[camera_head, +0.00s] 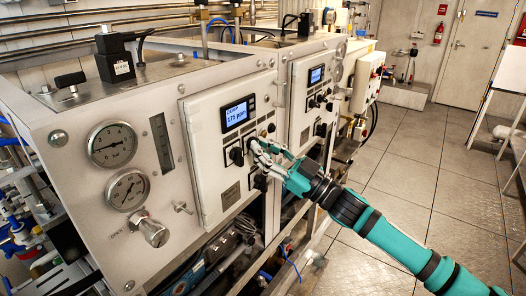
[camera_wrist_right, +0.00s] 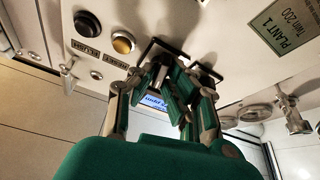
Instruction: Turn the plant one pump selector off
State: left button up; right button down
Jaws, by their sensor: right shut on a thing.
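The plant one panel (camera_head: 215,185) is a white door with a lit blue display reading about 175 ppm (camera_head: 238,113). Its "PLANT 1" label (camera_wrist_right: 288,28) shows in the right wrist view. Two black selectors on square plates sit side by side there. My right gripper (camera_head: 258,155) reaches the panel from the right; in the wrist view (camera_wrist_right: 172,78) its fingers are shut on the left selector (camera_wrist_right: 166,48), mostly hidden between the tips. The other selector (camera_wrist_right: 207,72) is beside the fingers; a free black knob (camera_head: 236,156) shows left of the gripper in the head view. My left gripper is not in view.
A black button (camera_wrist_right: 88,22) and a yellow button (camera_wrist_right: 123,42) sit close to the held selector. Two gauges (camera_head: 113,144) and a metal valve knob (camera_head: 152,232) are left of the panel. A second similar panel (camera_head: 310,90) stands behind. The tiled floor (camera_head: 410,170) is open at right.

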jog(key=shift+w+d+r+n+g, duration=0.1)
jog(key=shift+n+g, duration=0.85)
jog(key=shift+n, duration=1)
jog(key=shift+a+n+g, duration=0.1)
jog(key=shift+n+g, duration=0.8)
jog(key=shift+n, duration=1.1)
jog(key=shift+w+d+r+n+g, duration=0.1)
jog(key=shift+n+g, duration=0.85)
jog(key=shift+n, duration=1)
jog(key=c, duration=1.4)
grip_release()
jog(key=shift+o, duration=0.2)
jog(key=shift+d+f, duration=0.1)
jog(key=v, duration=1.2)
